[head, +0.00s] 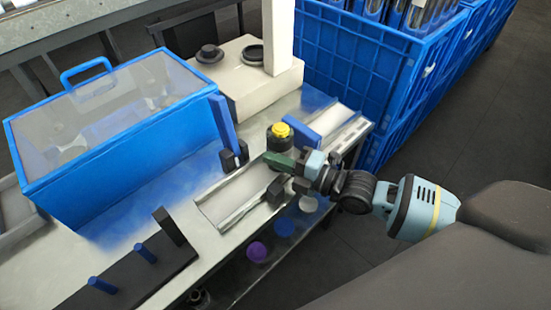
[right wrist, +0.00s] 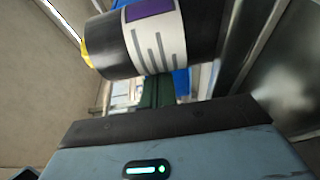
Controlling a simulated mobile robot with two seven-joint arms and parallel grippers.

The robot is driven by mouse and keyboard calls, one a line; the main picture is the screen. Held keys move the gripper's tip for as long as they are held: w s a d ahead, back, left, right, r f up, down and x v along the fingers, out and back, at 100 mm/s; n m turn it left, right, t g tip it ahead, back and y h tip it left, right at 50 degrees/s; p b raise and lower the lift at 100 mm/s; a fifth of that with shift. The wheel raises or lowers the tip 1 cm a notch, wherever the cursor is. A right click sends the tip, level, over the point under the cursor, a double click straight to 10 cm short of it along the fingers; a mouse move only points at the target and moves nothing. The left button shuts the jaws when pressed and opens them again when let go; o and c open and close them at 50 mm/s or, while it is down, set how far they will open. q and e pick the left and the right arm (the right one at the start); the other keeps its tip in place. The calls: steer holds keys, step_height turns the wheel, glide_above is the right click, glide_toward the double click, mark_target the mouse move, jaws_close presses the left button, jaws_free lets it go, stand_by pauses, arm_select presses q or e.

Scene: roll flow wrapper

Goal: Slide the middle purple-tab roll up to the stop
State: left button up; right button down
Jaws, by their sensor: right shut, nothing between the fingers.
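A dark roll with a yellow cap (head: 280,131) stands by the far end of the light rail on the bench. In the right wrist view the roll (right wrist: 112,50) is close, with a white label and a purple patch on its side. My right gripper (head: 277,172) is shut and empty, just in front of the roll. Whether its fingers touch the roll I cannot tell. The roll's lower part is hidden behind the gripper in the head view. My left gripper is not in view.
A blue box with a clear lid (head: 175,143) stands left on the bench. A blue upright plate (head: 303,134) is right of the roll. Purple (head: 257,252), blue (head: 284,227) and white discs show below the bench edge. Blue crates (head: 345,62) stand behind.

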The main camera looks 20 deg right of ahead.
mark_target(288, 154)
steer(key=shift+d, duration=0.15)
steer(key=shift+w+d+f+b, duration=0.1)
steer(key=shift+w+d+b, duration=0.15)
steer(key=shift+d, duration=0.2)
steer(key=shift+w+d+f+b, duration=0.1)
steer(key=shift+d+b, duration=0.25)
steer(key=shift+d, duration=0.05)
steer(key=shift+w+d+r, duration=0.1)
steer(key=shift+w+d, duration=0.05)
steer(key=shift+d, duration=0.2)
steer(key=shift+d+r, duration=0.1)
steer(key=shift+d, duration=0.1)
steer(key=shift+d, duration=0.1)
